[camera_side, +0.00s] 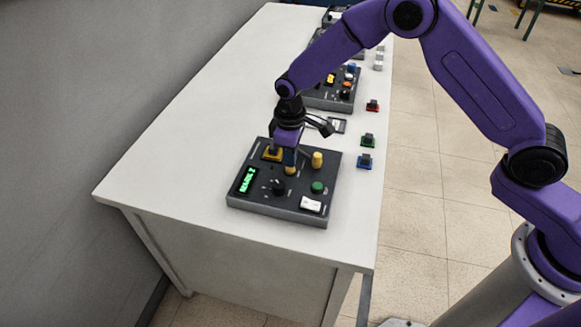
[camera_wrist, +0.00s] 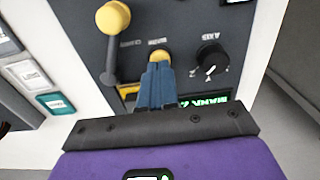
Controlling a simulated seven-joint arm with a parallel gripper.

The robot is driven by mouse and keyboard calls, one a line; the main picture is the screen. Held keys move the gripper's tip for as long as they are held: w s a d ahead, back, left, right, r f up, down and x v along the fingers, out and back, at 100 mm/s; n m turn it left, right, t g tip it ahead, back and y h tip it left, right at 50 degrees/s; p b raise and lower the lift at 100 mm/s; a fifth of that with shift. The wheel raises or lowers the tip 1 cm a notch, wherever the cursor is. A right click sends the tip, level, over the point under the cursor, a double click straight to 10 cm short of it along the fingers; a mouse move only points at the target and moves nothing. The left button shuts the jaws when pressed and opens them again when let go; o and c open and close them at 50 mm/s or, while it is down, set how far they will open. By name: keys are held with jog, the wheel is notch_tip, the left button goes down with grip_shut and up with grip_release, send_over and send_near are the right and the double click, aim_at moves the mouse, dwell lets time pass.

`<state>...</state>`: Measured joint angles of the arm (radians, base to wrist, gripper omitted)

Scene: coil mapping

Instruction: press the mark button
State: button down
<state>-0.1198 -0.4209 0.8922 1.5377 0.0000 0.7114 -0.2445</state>
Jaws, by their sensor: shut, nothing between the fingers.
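A dark control panel (camera_side: 262,205) lies on the white table. My gripper (camera_side: 290,162) points down over its middle, with the blue fingers shut and empty. A yellow button (camera_side: 291,170) is directly at the fingertips; I cannot tell whether they touch it. In the wrist view the fingertips (camera_wrist: 158,66) cover part of this yellow button (camera_wrist: 158,55), and its upside-down label is hard to read. A green-lit display (camera_side: 247,180), partly hidden by the fingers in the wrist view (camera_wrist: 208,103), appears to read MARK 2. A black AXIS dial (camera_wrist: 211,58) sits beside the button.
A yellow knob (camera_side: 317,158) stands up near the button. A green button (camera_side: 317,187) and white switch (camera_side: 311,205) are nearer the panel's front right. A yellow part (camera_side: 272,153) is behind. Blue (camera_side: 365,161), green (camera_side: 368,140) and red (camera_side: 372,105) blocks line the right edge.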

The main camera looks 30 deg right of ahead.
aim_at(291, 169)
jog(key=shift+r, duration=2.35)
jog(key=shift+s+r, duration=0.1)
jog(key=s+d+r+n, duration=0.1)
jog(key=s+d+r, duration=0.2)
jog(key=s+r, duration=0.35)
jog(key=s+d+r+n, duration=0.1)
jog(key=s+d+r, duration=0.25)
jog(key=s, duration=0.65)
jog(key=s+d+r, duration=0.1)
jog(key=s+d, duration=0.5)
jog(key=s, duration=0.3)
jog(key=s+d+r+n, duration=0.1)
jog(key=s+d, duration=0.5)
jog(key=s, duration=0.3)
jog(key=shift+d+r+n, duration=0.2)
jog(key=shift+r+n, duration=0.05)
jog(key=shift+n, duration=0.05)
jog(key=shift+w, duration=0.1)
